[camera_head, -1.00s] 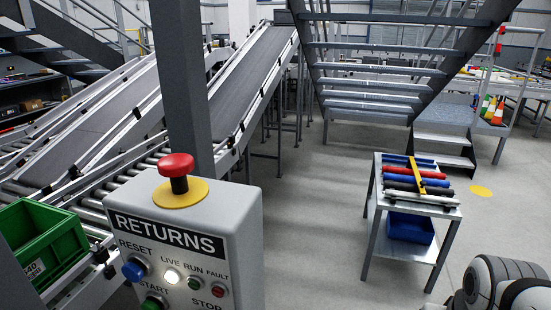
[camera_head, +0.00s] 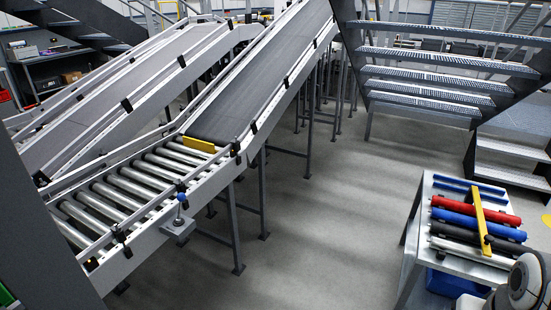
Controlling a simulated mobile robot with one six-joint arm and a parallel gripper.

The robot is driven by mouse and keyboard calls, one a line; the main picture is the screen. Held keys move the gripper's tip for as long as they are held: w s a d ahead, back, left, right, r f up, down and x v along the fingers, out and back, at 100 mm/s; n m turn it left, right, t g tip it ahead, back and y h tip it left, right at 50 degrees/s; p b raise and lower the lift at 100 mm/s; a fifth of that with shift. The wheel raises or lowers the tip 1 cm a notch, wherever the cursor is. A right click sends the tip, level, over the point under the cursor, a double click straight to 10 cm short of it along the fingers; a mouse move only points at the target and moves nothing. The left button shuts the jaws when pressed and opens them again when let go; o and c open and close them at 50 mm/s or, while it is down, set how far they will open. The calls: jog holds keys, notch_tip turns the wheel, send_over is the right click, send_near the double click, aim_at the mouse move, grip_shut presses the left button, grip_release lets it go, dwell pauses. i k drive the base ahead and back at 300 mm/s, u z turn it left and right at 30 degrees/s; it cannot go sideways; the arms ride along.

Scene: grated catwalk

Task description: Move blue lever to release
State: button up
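The blue lever (camera_head: 181,193) is small, with a round blue knob on a short upright stem. It stands on a grey bracket (camera_head: 178,228) at the near side rail of the roller conveyor, left of the picture's middle. Any marking for its release position is too small to read. A rounded white and dark part of my arm shows at the lower right corner, far from the lever. My gripper's fingers are not in view. Nothing touches the lever.
A roller section (camera_head: 130,185) joins a sloping belt (camera_head: 270,75), with a yellow bar (camera_head: 198,145) between them. A small table (camera_head: 436,208) with coloured rollers stands at right, below metal stairs (camera_head: 440,75). A dark post fills the left edge. The middle floor is clear.

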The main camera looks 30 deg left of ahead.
aim_at(181, 197)
jog(key=u, duration=0.1)
jog(key=i, duration=0.25)
jog(key=u, duration=1.3)
jog(key=i, duration=2)
jog(key=u, duration=0.55)
